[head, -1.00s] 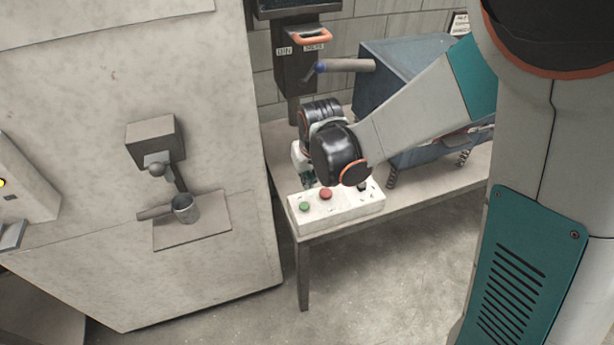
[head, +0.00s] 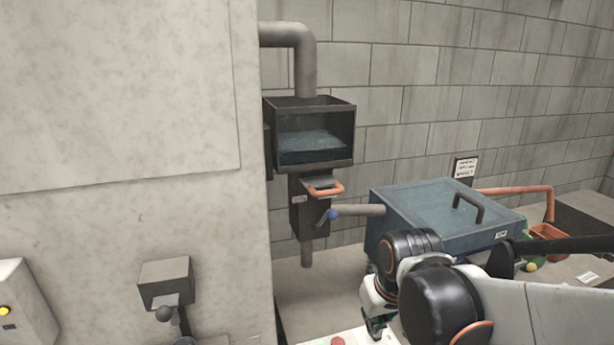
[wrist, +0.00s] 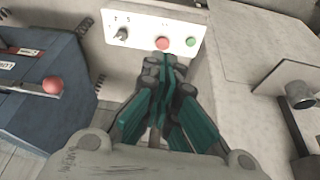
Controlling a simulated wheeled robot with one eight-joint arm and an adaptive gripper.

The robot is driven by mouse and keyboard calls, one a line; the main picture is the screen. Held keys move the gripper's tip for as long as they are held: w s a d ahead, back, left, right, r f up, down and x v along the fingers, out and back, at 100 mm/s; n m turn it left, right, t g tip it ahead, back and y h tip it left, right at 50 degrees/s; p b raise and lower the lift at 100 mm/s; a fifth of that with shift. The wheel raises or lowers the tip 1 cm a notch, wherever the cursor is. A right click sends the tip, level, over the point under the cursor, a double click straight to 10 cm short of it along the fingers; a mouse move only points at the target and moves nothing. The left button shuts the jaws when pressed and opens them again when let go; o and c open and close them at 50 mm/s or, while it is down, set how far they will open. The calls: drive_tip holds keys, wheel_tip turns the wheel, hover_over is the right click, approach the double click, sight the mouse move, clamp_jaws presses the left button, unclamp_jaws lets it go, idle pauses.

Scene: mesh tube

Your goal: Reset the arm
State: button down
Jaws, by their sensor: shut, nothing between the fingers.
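My arm reaches in from the right in the head view, and my gripper (head: 375,325) hangs at its end above the bench, partly cut off by the lower edge. In the wrist view my gripper (wrist: 165,62) is shut, its teal fingers together and empty. The white control box (wrist: 150,28) lies just beyond the fingertips there, with a red button (wrist: 162,42), a green button (wrist: 190,42) and a dark knob (wrist: 122,33). I cannot tell whether the fingertips touch the box. In the head view only part of the box (head: 320,341) shows.
A blue lidded machine (head: 440,215) stands on the bench behind my arm. A dark glass-fronted hopper (head: 315,135) with an orange handle (head: 323,190) hangs at the wall. A large pale cabinet (head: 120,120) fills the left. A red knob (wrist: 53,87) shows in the wrist view.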

drive_tip(key=s+d+r+m+t, duration=0.1)
drive_tip(key=s+d+r, duration=0.1)
drive_tip(key=s, duration=0.3)
drive_tip(key=s+d+r+m+t, duration=0.1)
drive_tip(key=s+d+r+t, duration=0.1)
drive_tip(key=s, duration=0.4)
drive_tip(key=shift+d+r+b, duration=0.45)
drive_tip(key=shift+d, duration=0.3)
drive_tip(key=c, duration=2.3)
unclamp_jaws()
